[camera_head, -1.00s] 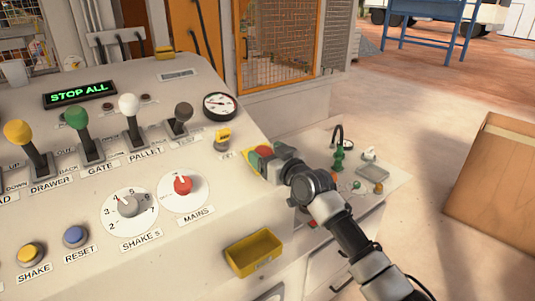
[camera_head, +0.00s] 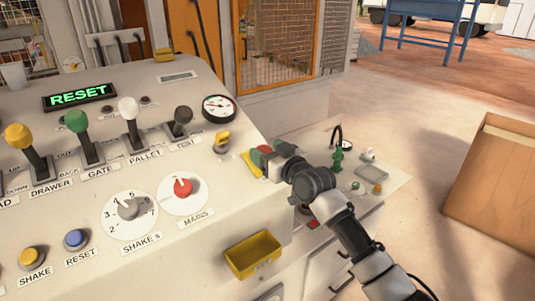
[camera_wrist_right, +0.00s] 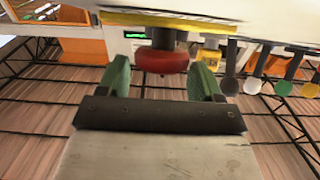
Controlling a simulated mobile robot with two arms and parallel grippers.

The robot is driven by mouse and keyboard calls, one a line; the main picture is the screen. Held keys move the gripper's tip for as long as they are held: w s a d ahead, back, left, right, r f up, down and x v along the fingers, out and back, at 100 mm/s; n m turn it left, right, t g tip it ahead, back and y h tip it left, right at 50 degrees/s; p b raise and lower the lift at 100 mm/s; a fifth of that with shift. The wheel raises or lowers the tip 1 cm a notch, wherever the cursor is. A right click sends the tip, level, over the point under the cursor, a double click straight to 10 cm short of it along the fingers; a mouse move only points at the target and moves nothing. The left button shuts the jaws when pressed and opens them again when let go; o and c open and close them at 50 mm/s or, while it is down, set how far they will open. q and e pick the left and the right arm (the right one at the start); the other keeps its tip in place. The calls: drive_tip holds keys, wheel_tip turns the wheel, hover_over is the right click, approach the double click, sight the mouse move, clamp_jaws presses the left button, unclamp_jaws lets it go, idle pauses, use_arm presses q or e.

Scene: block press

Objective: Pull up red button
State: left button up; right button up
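The red button (camera_wrist_right: 160,62) hangs on a dark stem from a yellow plate (camera_wrist_right: 168,22) in the right wrist view, where the scene appears upside down. In the head view the red button (camera_head: 265,149) shows partly at the right end of the console, beside the yellow plate (camera_head: 251,164). My right gripper (camera_head: 263,156) covers part of it. The display (camera_head: 79,95) reads RESET in green. My left gripper is not in view.
The console carries several levers, a red MAINS knob (camera_head: 183,188), a blue RESET button (camera_head: 76,239), a yellow SHAKE button (camera_head: 32,258) and a yellow key-like control (camera_head: 222,141). A yellow bin (camera_head: 252,256) hangs on its front. A low side shelf (camera_head: 385,160) holds small items.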

drive_tip(key=shift+o, duration=0.5)
drive_tip(key=shift+f, duration=0.1)
drive_tip(key=shift+s, duration=0.1)
drive_tip(key=shift+s+d+f, duration=0.1)
drive_tip(key=shift+d, duration=0.05)
drive_tip(key=b+v, duration=0.2)
drive_tip(key=v, duration=0.8)
drive_tip(key=shift+s+d, duration=0.15)
drive_tip(key=shift+s, duration=0.05)
